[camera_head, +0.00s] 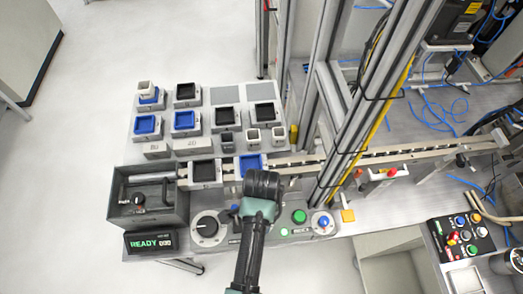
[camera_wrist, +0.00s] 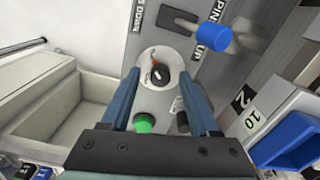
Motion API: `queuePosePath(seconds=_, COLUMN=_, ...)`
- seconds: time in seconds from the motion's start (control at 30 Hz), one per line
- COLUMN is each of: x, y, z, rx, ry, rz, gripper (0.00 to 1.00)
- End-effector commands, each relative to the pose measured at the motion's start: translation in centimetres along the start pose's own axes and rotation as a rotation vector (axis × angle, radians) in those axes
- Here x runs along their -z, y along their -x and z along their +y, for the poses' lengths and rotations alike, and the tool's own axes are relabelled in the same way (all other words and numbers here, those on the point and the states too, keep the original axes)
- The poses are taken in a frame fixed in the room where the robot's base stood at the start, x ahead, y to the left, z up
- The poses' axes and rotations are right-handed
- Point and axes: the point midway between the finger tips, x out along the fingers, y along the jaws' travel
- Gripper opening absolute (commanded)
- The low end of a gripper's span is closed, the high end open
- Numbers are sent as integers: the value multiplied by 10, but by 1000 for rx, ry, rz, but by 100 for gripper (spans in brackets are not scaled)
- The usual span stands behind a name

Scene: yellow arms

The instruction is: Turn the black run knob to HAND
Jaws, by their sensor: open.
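In the wrist view, a small black knob (camera_wrist: 161,77) sits on a round white plate (camera_wrist: 149,58) with dark and red lettering too small to read. A pale mark shows on its top. My gripper (camera_wrist: 158,84) is open, with one finger on each side of the knob. I cannot tell whether the fingers touch it. In the head view, my dark gripper (camera_head: 262,186) is over the console, its fingertips and the knob hidden beneath it.
A green button (camera_wrist: 144,123) lies close below the knob, with a small switch beside it. A blue-capped lever (camera_wrist: 213,38) stands above it. In the head view, a large dial (camera_head: 207,228) is left of my arm and a READY display (camera_head: 151,242) beyond it.

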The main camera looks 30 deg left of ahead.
Motion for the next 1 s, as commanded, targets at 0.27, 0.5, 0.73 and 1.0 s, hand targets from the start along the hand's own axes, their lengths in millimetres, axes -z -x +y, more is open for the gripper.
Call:
queuePosePath(seconds=0.27, x=0, y=0, z=0, rx=0, ry=0, rz=0, gripper=19)
queuePosePath(seconds=0.5, x=0, y=0, z=0, rx=0, ry=0, rz=0, gripper=0)
queuePosePath(seconds=0.73, x=0, y=1, z=0, rx=-1, ry=18, rz=0, gripper=0)
queuePosePath(seconds=1.0, x=1, y=3, z=0, rx=-1, ry=145, rz=0, gripper=0)
